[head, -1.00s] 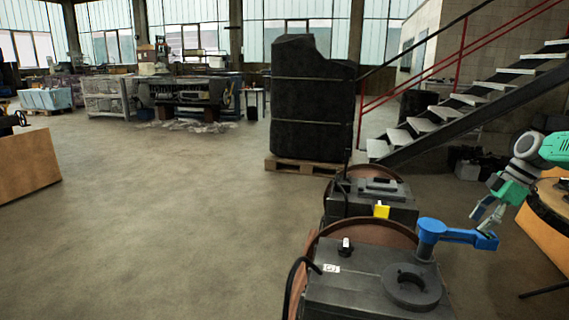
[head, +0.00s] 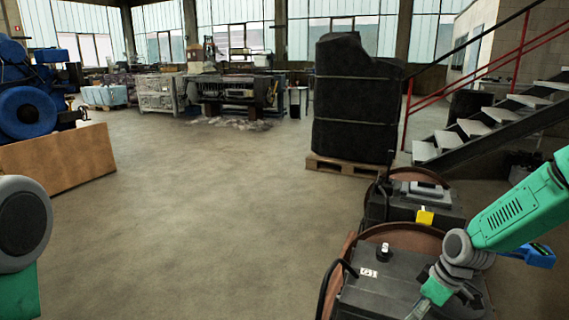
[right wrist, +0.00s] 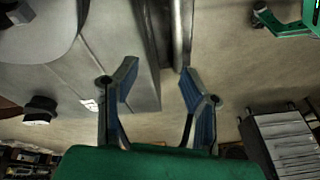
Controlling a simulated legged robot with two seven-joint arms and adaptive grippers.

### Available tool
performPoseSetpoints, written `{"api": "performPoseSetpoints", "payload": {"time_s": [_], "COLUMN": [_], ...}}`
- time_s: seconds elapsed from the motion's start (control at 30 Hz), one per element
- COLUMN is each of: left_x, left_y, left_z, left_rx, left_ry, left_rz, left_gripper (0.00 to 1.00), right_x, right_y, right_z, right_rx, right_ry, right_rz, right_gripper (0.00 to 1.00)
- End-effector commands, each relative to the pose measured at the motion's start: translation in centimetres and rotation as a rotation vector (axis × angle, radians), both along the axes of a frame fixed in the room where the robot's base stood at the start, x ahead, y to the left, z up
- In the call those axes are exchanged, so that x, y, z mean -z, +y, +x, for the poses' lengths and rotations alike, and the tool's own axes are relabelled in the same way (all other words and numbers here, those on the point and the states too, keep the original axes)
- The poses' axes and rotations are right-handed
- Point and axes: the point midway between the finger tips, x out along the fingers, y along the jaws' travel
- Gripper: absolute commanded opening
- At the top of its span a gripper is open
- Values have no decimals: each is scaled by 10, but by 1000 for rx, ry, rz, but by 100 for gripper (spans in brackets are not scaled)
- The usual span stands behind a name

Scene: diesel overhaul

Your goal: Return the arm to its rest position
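My right arm comes in from the right in the head view, its green links bent down over the dark grey machine (head: 370,295). In the right wrist view my right gripper (right wrist: 158,78) is open, with two blue-padded fingers spread and nothing between them. A blue lever (head: 540,256) shows partly behind my right arm, apart from the fingers as far as I can see. A grey and green part of my left arm fills the lower left edge of the head view. My left gripper is outside the frame.
A black wrapped load (head: 358,100) on a pallet (head: 350,171) and a staircase (head: 500,115) lie beyond. A blue engine (head: 28,100) is at left by a wooden box (head: 60,155). The middle floor is clear.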

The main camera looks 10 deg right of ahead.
Motion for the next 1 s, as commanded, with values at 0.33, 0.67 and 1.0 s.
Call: {"api": "performPoseSetpoints", "payload": {"time_s": [0.33,0.67,1.0], "left_x": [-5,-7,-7], "left_y": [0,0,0], "left_z": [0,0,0], "left_rx": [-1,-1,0], "left_ry": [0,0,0], "left_rz": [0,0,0], "left_gripper": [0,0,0], "right_x": [98,91,90], "right_y": [111,106,107], "right_z": [-209,-307,-306], "right_rx": [399,601,607], "right_ry": [176,176,174], "right_rz": [-99,-183,-184], "right_gripper": [38,38,34]}}
